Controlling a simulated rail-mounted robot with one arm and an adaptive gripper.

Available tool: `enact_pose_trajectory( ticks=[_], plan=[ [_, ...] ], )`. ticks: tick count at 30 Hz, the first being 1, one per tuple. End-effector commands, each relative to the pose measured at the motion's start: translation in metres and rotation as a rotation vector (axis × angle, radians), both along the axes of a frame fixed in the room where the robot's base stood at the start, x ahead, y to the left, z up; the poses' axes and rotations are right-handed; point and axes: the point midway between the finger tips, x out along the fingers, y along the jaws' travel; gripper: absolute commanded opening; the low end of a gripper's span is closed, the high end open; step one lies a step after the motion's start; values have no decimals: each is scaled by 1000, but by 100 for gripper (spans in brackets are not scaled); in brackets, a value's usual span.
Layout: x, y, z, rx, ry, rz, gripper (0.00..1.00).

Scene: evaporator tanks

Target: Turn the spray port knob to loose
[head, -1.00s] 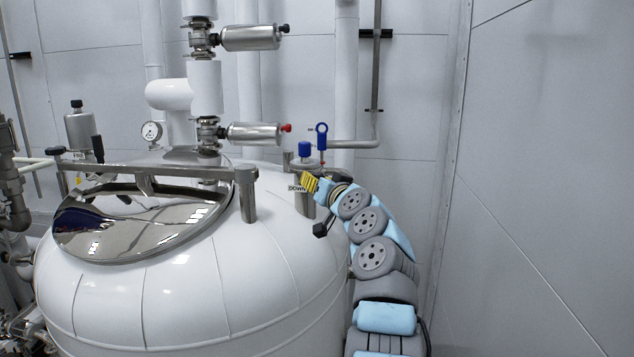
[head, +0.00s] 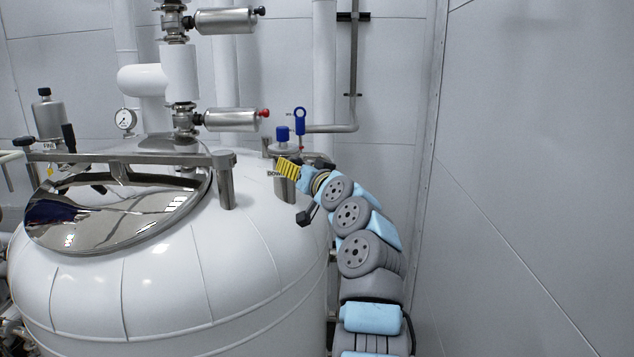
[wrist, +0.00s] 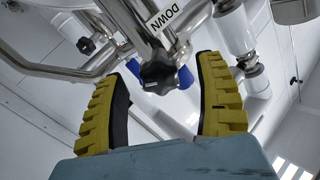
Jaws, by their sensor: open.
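A black lobed knob (wrist: 158,77) shows in the wrist view, just beyond and between my fingertips, beside a metal post with a white "DOWN" label (wrist: 166,17). In the head view the label (head: 275,174) is on a short steel port on the tank's right shoulder; the knob is hidden there by my gripper. My gripper (wrist: 167,60) has yellow ribbed fingers spread wide, one on each side of the knob, with clear gaps and nothing held. In the head view my gripper (head: 287,168) is right at the labelled port.
A blue cap (head: 283,133) and a blue ring handle (head: 300,121) stand just behind the port. A steel post (head: 225,180) and the shiny hatch lid (head: 115,212) lie to the left on the white tank (head: 150,290). Pipes run behind; open floor space is not visible.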

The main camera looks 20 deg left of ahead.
Motion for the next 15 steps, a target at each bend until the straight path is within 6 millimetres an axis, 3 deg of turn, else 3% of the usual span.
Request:
enact_pose_trajectory(
  ticks=[15],
  plan=[
    [-27, -28, -2, 0, 3, -5, 71]
  ],
)
